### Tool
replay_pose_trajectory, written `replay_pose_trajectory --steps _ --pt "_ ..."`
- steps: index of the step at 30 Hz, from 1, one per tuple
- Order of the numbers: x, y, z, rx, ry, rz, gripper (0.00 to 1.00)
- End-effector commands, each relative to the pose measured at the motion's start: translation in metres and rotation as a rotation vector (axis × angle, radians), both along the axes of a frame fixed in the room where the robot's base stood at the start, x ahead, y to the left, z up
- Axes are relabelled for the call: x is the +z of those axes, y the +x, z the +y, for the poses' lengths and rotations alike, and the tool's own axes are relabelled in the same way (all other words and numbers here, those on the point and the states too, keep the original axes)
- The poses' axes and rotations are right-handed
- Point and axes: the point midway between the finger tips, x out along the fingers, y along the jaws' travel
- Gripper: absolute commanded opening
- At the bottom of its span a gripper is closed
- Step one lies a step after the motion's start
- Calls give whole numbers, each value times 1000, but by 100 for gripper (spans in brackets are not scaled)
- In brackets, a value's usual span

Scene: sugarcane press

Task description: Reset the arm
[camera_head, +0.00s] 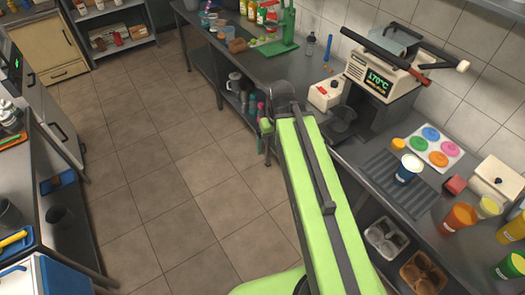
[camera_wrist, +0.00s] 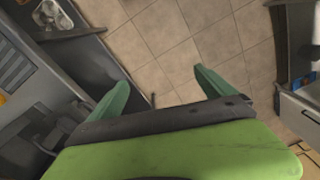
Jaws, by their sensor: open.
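My green arm reaches up through the middle of the head view, with its dark wrist end near the front edge of the right-hand counter. My gripper (camera_wrist: 160,95) shows in the wrist view with two green fingers spread wide apart. Nothing is between the fingers, and tiled floor lies beyond them. In the head view the fingers are mostly hidden behind the wrist.
Another counter (camera_head: 60,140) stands left. Tiled floor (camera_head: 160,170) between them is clear.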

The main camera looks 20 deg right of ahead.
Motion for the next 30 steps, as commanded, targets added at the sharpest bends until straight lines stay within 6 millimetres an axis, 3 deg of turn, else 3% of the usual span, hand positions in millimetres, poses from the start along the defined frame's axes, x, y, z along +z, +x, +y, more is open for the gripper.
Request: replay_pose_trajectory --steps 1,3,14,21,30 --pt "0 -5 27 12 -14 10 94" --pt "0 -9 51 11 -28 20 94" --pt "-1 -12 59 3 -41 27 94" --pt "-46 -12 59 3 -40 26 94" --pt "-39 -12 58 4 -40 26 94"
